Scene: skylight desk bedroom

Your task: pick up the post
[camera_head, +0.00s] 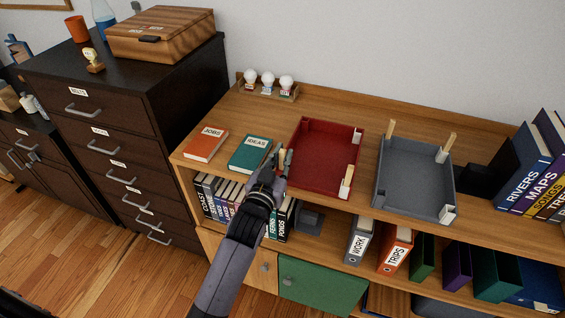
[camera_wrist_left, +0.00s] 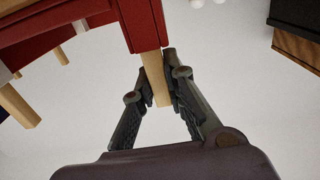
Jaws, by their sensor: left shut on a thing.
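A light wooden post (camera_wrist_left: 156,80) stands at a corner of the red tray (camera_head: 322,160). My left gripper (camera_head: 281,160) is at the tray's left side, shut on this post. In the left wrist view, the fingers (camera_wrist_left: 160,85) close on both sides of the post, which meets the red tray frame (camera_wrist_left: 143,28). In the head view the fingers hide most of the held post. My right gripper is not in view.
A grey tray (camera_head: 413,182) with posts stands to the right. An orange JOBS book (camera_head: 205,144) and a teal IDEAS book (camera_head: 250,153) lie left of the gripper. White bulbs in a holder (camera_head: 268,88) stand behind.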

